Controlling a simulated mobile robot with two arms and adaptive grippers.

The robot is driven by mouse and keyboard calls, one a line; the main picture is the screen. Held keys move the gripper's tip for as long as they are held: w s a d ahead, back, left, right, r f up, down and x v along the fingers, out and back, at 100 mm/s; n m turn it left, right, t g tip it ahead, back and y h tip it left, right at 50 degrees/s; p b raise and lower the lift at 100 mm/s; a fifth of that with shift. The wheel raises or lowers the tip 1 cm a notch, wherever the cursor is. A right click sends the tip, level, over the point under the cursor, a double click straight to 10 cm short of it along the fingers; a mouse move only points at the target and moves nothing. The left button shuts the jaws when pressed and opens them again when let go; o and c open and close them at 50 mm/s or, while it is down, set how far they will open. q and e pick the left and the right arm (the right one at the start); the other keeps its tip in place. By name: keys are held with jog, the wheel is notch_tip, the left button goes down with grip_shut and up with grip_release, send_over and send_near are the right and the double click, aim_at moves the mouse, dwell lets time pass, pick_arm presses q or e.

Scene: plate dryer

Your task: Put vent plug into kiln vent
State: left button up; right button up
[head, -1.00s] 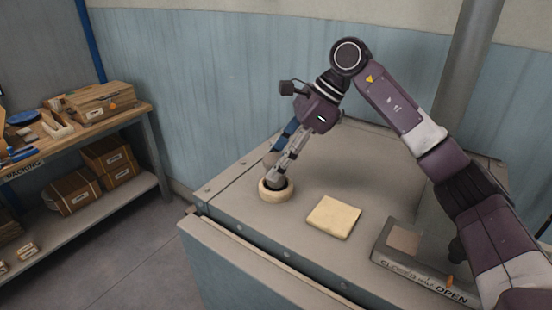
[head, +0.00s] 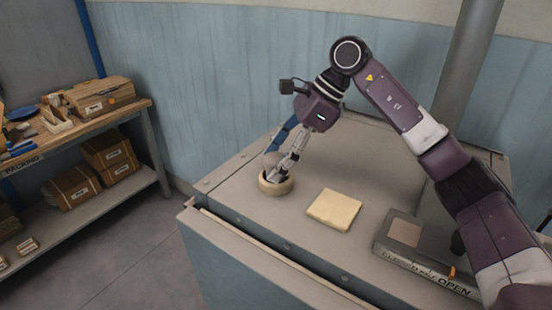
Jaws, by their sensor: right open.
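The kiln vent (head: 263,186) is a pale round collar with a dark opening, near the left edge of the kiln top. My left gripper is not in view.
A pale square pad (head: 334,209) lies right of the vent. A grey box marked OPEN (head: 430,262) stands at the front right. A grey pipe (head: 468,70) rises behind. A packing bench (head: 100,123) with cartons stands left, across clear floor.

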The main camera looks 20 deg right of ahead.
jog(key=v, duration=1.2)
